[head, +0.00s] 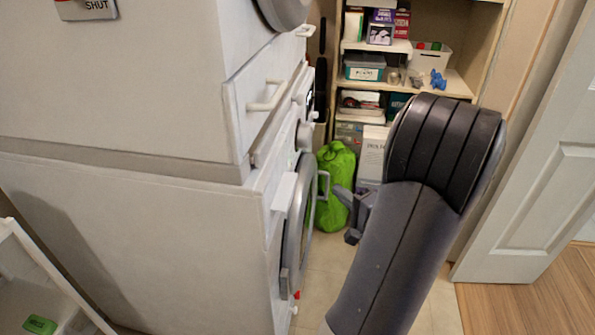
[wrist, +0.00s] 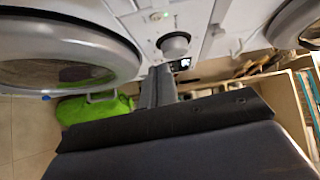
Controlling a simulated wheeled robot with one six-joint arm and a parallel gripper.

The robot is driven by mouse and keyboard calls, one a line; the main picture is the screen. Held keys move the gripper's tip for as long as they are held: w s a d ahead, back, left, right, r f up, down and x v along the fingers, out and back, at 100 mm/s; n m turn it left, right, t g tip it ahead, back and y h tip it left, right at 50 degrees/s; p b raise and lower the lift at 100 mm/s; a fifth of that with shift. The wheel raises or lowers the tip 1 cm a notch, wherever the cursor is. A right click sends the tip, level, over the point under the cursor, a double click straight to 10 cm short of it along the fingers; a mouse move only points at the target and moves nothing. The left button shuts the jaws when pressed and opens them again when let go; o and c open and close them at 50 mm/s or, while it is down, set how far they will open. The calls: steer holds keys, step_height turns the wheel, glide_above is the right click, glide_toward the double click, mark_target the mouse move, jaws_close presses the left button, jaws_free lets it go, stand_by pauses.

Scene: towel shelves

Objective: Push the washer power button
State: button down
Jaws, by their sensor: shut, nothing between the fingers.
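The washer (head: 150,240) is the lower white machine at left in the head view, seen mostly from its side, with its round door (head: 300,225) facing right. Its control panel shows edge-on with a knob (head: 305,135). In the wrist view, turned sideways, the round door (wrist: 60,52) is at left, and the panel has a grey knob (wrist: 175,43), a small dark display (wrist: 181,64) and a tiny green light (wrist: 165,14). I cannot tell which mark is the power button. My gripper (wrist: 160,70) is shut and empty, pointing toward the panel near the knob; contact cannot be judged.
A second machine (head: 110,70) is stacked above, with a drawer handle (head: 266,96) jutting out. A green bag (head: 335,185) stands on the floor beyond the washer door. Shelves (head: 455,85) with boxes are behind. A white door (head: 540,170) is at right. Some floor is clear.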

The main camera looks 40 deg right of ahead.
steer(key=shift+s+a+m, duration=0.1)
steer(key=shift+m, duration=0.3)
steer(key=b, duration=0.1)
glide_toward(290, 165)
steer(key=w+d+f, duration=0.1)
steer(key=w+d, duration=0.3)
steer(key=shift+w+a+b, duration=0.25)
steer(key=shift+w+a, duration=0.25)
steer(key=shift+w, duration=0.25)
steer(key=shift+w+a+b, duration=0.25)
steer(key=shift+w+a, duration=0.2)
steer(key=shift+w, duration=0.35)
steer(key=shift+w+a+r+p, duration=0.15)
steer(key=shift+w+a+p, duration=0.3)
steer(key=shift+p, duration=0.05)
